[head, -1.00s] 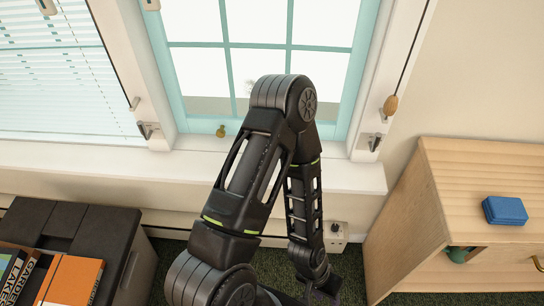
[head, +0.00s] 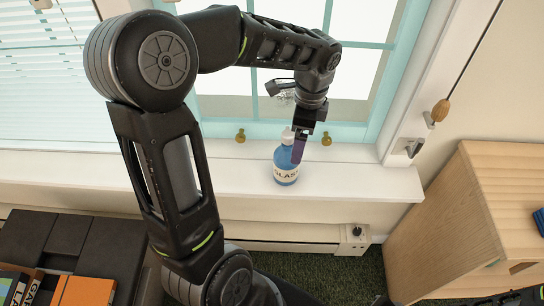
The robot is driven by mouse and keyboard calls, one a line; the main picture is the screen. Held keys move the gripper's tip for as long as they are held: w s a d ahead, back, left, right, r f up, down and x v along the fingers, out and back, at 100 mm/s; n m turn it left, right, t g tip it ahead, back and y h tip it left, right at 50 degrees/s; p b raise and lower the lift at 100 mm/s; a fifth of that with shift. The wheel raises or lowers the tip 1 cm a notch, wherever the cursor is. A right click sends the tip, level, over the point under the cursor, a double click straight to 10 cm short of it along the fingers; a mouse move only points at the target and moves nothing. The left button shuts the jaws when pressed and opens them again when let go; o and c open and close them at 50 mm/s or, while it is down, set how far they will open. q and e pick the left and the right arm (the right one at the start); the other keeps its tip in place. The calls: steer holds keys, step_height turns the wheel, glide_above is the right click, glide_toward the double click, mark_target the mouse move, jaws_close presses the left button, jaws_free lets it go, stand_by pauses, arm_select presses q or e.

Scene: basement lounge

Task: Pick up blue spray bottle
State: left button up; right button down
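The blue spray bottle (head: 286,172) stands upright on the white windowsill (head: 235,178) in the head view. It has a pale top and a label reading "GLASS". My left gripper (head: 299,145) is at the bottle's upper right side, pointing down, with a purple finger overlapping the bottle's edge. I cannot tell whether it touches the bottle or how far apart its fingers are, as the second finger is not clearly visible. My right gripper is not clearly in view; only dark parts show at the bottom right edge.
The window (head: 365,75) is behind the bottle, with brass knobs (head: 326,138) at its base. A wooden cabinet (head: 440,225) stands at the right, with a blue object (head: 539,222) on top. A dark box (head: 85,245) with books is at the lower left. The sill's right part is clear.

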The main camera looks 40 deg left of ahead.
mark_target(286, 146)
arm_select(q)
steer(key=a+r, duration=0.2)
steer(key=shift+s+a+r+y, duration=0.3)
steer(key=shift+s+a+r, duration=0.05)
steer(key=shift+r, duration=0.05)
steer(key=shift+d, duration=0.1)
steer(key=shift+s+f, duration=0.1)
steer(key=shift+f, duration=1.2)
steer(key=shift+s+a+f, duration=0.1)
steer(key=shift+a+f, duration=0.1)
steer(key=shift+f, duration=1.15)
steer(key=shift+a+f, duration=0.15)
steer(key=shift+f, duration=1.15)
steer(key=shift+r, duration=0.1)
jaws_close()
